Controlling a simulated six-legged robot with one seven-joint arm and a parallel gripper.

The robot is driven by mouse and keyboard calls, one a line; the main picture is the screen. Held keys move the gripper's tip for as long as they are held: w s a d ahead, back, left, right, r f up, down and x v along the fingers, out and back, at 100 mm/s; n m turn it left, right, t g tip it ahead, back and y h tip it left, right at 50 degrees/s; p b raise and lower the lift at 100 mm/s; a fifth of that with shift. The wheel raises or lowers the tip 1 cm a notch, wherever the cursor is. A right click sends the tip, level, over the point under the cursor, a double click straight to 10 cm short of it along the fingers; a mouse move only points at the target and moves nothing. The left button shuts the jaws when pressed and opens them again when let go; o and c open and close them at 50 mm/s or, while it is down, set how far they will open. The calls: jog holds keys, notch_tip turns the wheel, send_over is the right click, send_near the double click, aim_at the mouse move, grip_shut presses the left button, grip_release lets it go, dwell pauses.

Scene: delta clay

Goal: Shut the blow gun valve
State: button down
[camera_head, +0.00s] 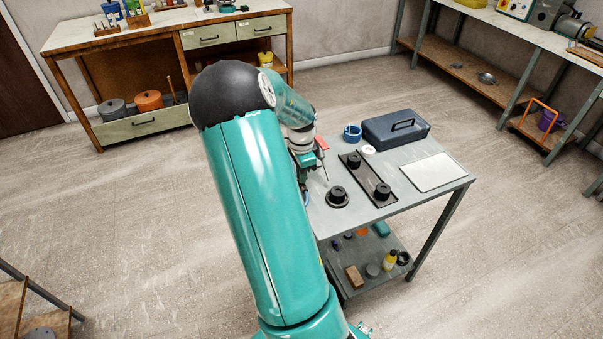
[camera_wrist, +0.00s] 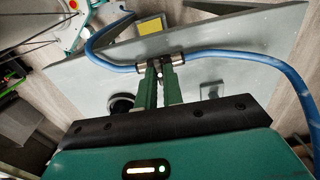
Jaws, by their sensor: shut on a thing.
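My gripper (camera_wrist: 165,80) shows its two green fingers in the wrist view, close together on a metal fitting in the line of a blue hose (camera_wrist: 238,60). The fitting looks like the blow gun valve (camera_wrist: 176,59); its middle is partly hidden by the fingers, and I cannot tell its handle position. The hose leaves it to the left and right. In the head view my gripper (camera_head: 303,158) is at the left edge of the grey table (camera_head: 335,222), largely behind my arm. A red part (camera_head: 321,143) with a thin rod below it shows beside it.
On the table are a dark blue toolbox (camera_head: 396,128), a blue cup (camera_head: 352,132), a black plate with two round black parts (camera_head: 365,180), a round black part (camera_head: 337,197) and a white sheet (camera_head: 433,172). A lower shelf holds small items.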

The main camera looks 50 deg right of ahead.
jog(key=c, duration=1.5)
grip_release()
notch_tip(320, 180, up, 14)
jog(key=shift+f, duration=0.1)
